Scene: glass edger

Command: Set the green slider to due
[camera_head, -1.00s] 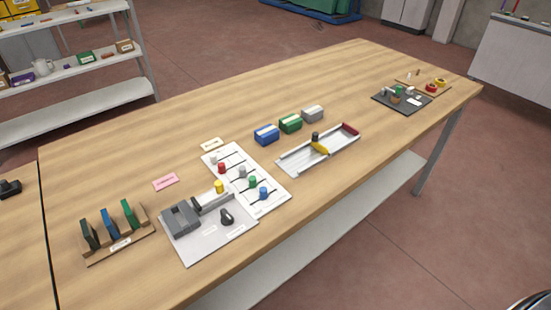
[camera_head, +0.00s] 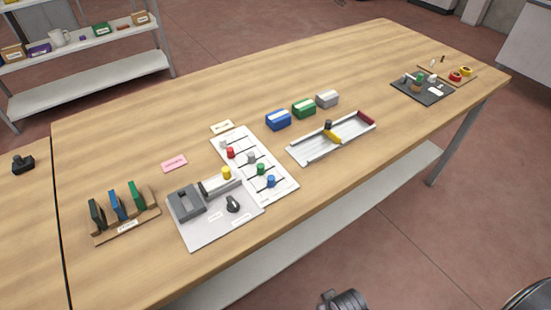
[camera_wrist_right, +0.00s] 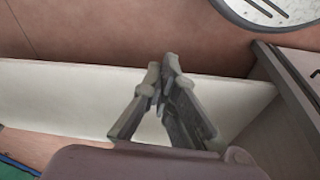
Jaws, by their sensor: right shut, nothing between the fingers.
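The green slider (camera_head: 261,169) is a small round knob on a white board (camera_head: 284,190) with dark slots, on the wooden table. It sits between a grey knob (camera_head: 251,158) and a blue knob (camera_head: 271,181). The board's markings are too small to read, so I cannot tell which setting it is at. My right gripper (camera_wrist_right: 163,75) shows in the right wrist view, its fingers together and empty, with floor and a pale surface behind it. It is away from the board. My left gripper is not in view.
Red (camera_head: 230,152) and yellow (camera_head: 227,173) knobs stand nearby. A grey device plate (camera_head: 205,232) adjoins the board at the front left. A metal tray (camera_head: 310,150) lies right. The table's front edge is clear.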

